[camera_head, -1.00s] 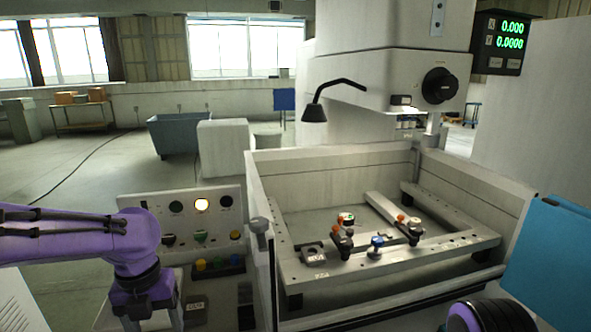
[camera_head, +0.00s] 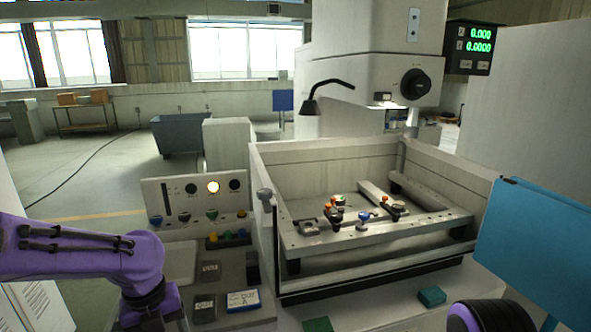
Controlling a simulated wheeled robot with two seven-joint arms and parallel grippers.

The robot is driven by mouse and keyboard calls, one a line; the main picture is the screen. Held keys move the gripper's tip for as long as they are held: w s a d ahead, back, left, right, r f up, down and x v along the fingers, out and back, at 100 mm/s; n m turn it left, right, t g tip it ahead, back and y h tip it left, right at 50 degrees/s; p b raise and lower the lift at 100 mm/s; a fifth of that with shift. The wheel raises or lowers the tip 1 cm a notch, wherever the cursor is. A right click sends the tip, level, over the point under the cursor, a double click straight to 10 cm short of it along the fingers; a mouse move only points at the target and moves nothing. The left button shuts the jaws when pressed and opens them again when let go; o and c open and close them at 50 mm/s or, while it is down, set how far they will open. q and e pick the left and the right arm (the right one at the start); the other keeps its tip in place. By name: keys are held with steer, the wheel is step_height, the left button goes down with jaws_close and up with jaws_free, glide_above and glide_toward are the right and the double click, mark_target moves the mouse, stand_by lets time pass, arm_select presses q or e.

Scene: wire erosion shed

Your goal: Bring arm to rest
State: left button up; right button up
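My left arm (camera_head: 85,252) is purple and black. It comes in from the left and bends downward at the bottom edge, beside the control console (camera_head: 194,202). Its gripper is below the picture and does not show. Only a purple and black part of my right arm (camera_head: 490,316) shows at the bottom right. Its gripper is out of view too. I see nothing held by either arm.
The machine's walled tank (camera_head: 330,160) stands in the middle, with clamps and a frame inside. A lamp (camera_head: 312,106) hangs above it. A blue panel (camera_head: 535,245) stands at right. A blue-and-white card (camera_head: 242,300) and a green block (camera_head: 431,296) lie in front.

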arm_select(q)
steer(key=s+d+f+n+t+b, duration=0.1)
steer(key=s+f+n, duration=0.2)
steer(key=f+n, duration=0.75)
steer(key=s+f+n+b, duration=0.1)
steer(key=s+f+n, duration=0.2)
steer(key=f+n, duration=0.75)
steer(key=s+a+f+n+t+y, duration=0.1)
steer(key=s+a+f+n, duration=0.2)
steer(key=s+f+n, duration=0.4)
steer(key=s+a+f+n+y+b, duration=0.1)
steer(key=s+a+f+n+y, duration=0.1)
steer(key=s+f+n, duration=0.5)
steer(key=s+n, duration=0.1)
steer(key=s, duration=0.2)
steer(key=shift+s+a+t+b, duration=0.25)
steer(key=shift+a+t+b, duration=0.05)
steer(key=shift+a+t, duration=0.1)
